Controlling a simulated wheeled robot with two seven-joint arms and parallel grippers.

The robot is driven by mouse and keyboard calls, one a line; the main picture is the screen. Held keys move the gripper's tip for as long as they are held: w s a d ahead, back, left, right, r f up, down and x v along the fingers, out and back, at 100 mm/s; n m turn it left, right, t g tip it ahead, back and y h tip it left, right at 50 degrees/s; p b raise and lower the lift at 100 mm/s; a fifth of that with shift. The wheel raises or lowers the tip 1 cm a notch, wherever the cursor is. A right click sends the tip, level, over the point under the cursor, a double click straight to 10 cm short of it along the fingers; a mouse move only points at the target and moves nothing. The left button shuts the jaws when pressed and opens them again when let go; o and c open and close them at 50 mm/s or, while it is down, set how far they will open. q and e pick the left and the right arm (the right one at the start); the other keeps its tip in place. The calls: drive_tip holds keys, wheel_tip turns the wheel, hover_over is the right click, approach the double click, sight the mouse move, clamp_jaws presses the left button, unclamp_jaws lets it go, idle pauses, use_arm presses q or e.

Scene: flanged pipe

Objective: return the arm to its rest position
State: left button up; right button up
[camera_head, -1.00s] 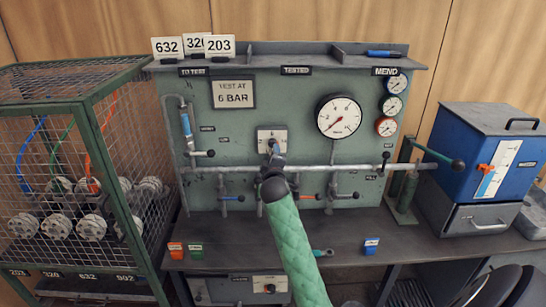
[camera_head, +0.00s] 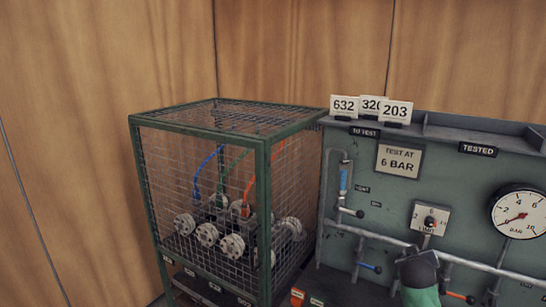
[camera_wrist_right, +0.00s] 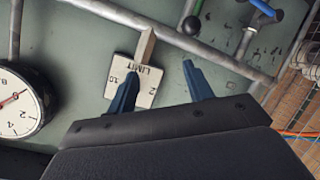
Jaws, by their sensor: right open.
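My right gripper (camera_wrist_right: 160,70) shows in the right wrist view with its two blue fingers apart and nothing between them. The plate marked LIMIT (camera_wrist_right: 137,80) and its lever (camera_wrist_right: 146,45) lie beyond the fingers; whether a finger touches the plate I cannot tell. In the head view the same LIMIT plate (camera_head: 430,219) is on the green panel. The green-sleeved part of my arm (camera_head: 420,278) shows just below it, cut by the bottom edge. The gripper's fingers are not visible there. My left gripper is in neither view.
A horizontal pipe (camera_wrist_right: 185,42) crosses the panel close to the fingers, with a black ball knob (camera_wrist_right: 191,25) and a blue lever (camera_wrist_right: 262,10) nearby. A mesh cage (camera_head: 262,180) with flanged parts stands left of the panel. A gauge (camera_head: 519,212) is at right.

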drive_tip(key=s+a+f+g+y, duration=0.55)
drive_tip(key=s+a+f, duration=1.05)
drive_tip(key=a+f, duration=0.35)
drive_tip(key=s+a+f+g, duration=0.1)
drive_tip(key=s+a+f, duration=0.2)
drive_tip(key=s, duration=0.6)
drive_tip(key=s+a+f+g+y, duration=0.1)
drive_tip(key=s+a+f+g, duration=0.1)
drive_tip(key=s+f, duration=0.6)
drive_tip(key=s+a+f+n+g+y, duration=0.1)
drive_tip(key=s+a+f, duration=0.4)
drive_tip(key=s, duration=0.7)
drive_tip(key=shift+s+f+g, duration=0.25)
drive_tip(key=shift+g, duration=0.2)
